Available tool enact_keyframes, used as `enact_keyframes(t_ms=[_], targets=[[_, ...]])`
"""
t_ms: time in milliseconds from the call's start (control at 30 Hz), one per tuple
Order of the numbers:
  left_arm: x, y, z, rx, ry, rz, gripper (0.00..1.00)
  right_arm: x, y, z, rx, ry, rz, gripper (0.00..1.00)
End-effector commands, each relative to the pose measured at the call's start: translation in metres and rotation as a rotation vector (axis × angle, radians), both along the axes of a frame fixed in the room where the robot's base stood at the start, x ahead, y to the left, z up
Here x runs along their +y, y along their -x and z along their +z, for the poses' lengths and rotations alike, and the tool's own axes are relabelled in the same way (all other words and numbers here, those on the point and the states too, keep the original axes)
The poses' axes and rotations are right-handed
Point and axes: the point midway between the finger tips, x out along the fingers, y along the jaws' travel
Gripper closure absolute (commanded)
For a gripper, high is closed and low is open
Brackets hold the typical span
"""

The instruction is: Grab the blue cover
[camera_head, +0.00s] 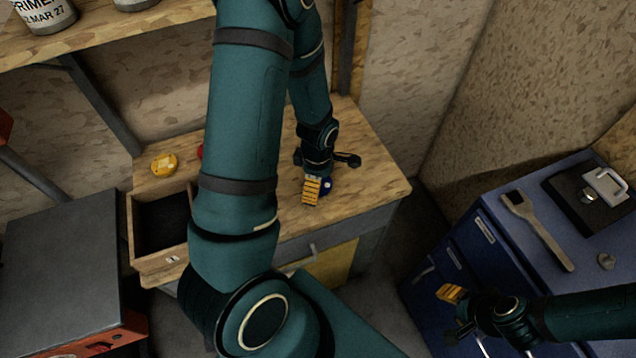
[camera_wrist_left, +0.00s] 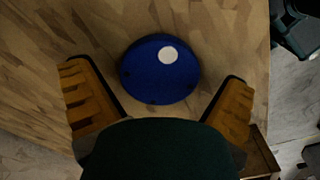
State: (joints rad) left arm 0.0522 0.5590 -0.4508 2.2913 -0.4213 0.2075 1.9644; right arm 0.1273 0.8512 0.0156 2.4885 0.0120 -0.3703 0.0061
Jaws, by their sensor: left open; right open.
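The blue cover (camera_wrist_left: 148,82) is round, with a white dot on top, and lies on the wooden bench top. In the head view only a small part of the blue cover (camera_head: 327,186) shows beside my left gripper (camera_head: 312,189). My left gripper is open above the bench, its yellow-padded fingers on either side of the cover in the left wrist view. I cannot tell whether they touch it. My right gripper (camera_head: 455,310) is open and empty, low beside the blue cabinet at the right.
The wooden bench (camera_head: 370,185) has an open drawer (camera_head: 160,225) at its left. A yellow round item (camera_head: 164,164) and a partly hidden red item (camera_head: 201,152) lie on it. A grey box (camera_head: 60,265) stands at left.

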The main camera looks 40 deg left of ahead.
Motion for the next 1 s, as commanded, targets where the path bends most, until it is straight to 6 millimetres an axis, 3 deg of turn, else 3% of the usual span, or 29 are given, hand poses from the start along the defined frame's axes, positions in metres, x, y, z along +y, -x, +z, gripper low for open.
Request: enact_keyframes(t_ms=[67,200,267,633,1000], targets=[[0.0,0.0,0.0,0.0,0.0,0.0,0.04,0.0,0.0,0.0,0.0,0.0,0.0,0.53],[0.0,0.0,0.0,0.0,0.0,0.0,0.53,0.0,0.0,0.0,0.0,0.0,0.0,0.53],[0.0,0.0,0.0,0.0,0.0,0.0,0.72,0.0,0.0,0.0,0.0,0.0,0.0,0.53],[0.001,-0.001,0.01,-0.004,-0.002,0.0,0.73,0.0,-0.001,0.002,-0.002,0.0,-0.002,0.53],[0.0,-0.001,0.078,-0.005,0.0,-0.001,0.73,-0.001,-0.005,0.018,-0.012,0.003,-0.009,0.53]])
